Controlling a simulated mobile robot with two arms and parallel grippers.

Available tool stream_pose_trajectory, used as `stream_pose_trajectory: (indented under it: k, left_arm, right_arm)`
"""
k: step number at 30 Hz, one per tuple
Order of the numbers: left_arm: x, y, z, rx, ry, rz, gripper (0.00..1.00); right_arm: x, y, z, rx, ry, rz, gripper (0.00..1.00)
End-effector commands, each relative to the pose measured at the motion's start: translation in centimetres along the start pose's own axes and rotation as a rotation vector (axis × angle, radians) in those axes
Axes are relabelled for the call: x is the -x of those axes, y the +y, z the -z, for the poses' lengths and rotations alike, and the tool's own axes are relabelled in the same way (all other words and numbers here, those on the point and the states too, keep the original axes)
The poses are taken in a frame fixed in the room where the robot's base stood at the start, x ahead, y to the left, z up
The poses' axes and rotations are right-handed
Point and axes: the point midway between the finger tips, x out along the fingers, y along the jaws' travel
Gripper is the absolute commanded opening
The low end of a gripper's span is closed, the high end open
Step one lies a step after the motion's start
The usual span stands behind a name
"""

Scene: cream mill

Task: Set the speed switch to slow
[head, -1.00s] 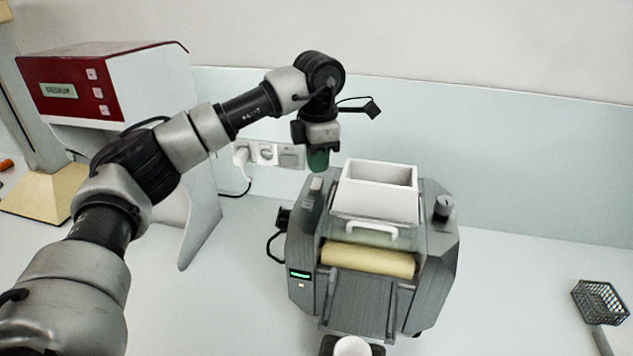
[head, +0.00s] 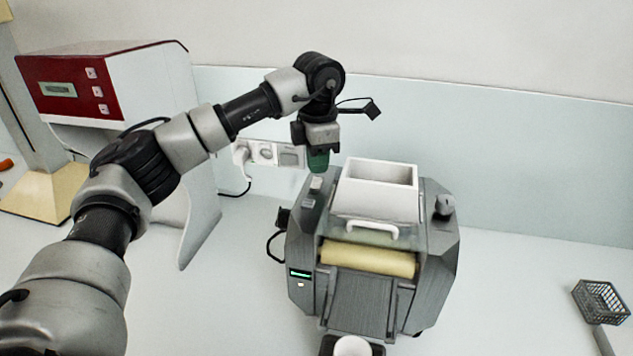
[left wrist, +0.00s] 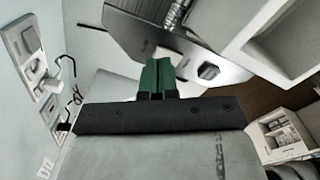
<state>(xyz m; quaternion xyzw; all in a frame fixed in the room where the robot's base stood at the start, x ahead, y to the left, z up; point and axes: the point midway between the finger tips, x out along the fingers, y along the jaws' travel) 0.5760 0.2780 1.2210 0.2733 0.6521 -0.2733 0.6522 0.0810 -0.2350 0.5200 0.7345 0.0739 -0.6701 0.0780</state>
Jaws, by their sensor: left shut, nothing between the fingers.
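The grey mill (head: 437,270) stands on the counter, with a white hopper (head: 377,203) on top and a yellowish roller (head: 367,260) in front. A small pale switch (head: 316,183) sits on the mill's top left; I take it as the speed switch, but its labels are too small to read. My left gripper (head: 318,163) points down just behind it. Its green fingertips are shut and empty. My right gripper is not in view.
A knob (head: 443,205) is on the mill's right side. A red and white machine (head: 150,85) stands at the left. Wall sockets (head: 266,153) are behind my gripper. A dark basket (head: 600,301) lies at the right.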

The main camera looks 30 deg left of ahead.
Motion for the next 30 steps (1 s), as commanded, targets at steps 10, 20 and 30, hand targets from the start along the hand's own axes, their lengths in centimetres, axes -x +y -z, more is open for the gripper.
stream_pose_trajectory:
  k: [10,20,30]
  left_arm:
    - [-0.6,0.0,0.0,0.000,0.000,0.000,0.00]
    - [-1.1,0.0,0.0,0.000,0.000,0.000,0.00]
    - [-1.6,0.0,0.0,0.000,0.001,0.000,0.00]
  right_arm:
    - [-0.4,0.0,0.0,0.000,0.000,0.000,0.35]
    - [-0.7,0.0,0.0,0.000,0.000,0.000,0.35]
    - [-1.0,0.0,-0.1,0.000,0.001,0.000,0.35]
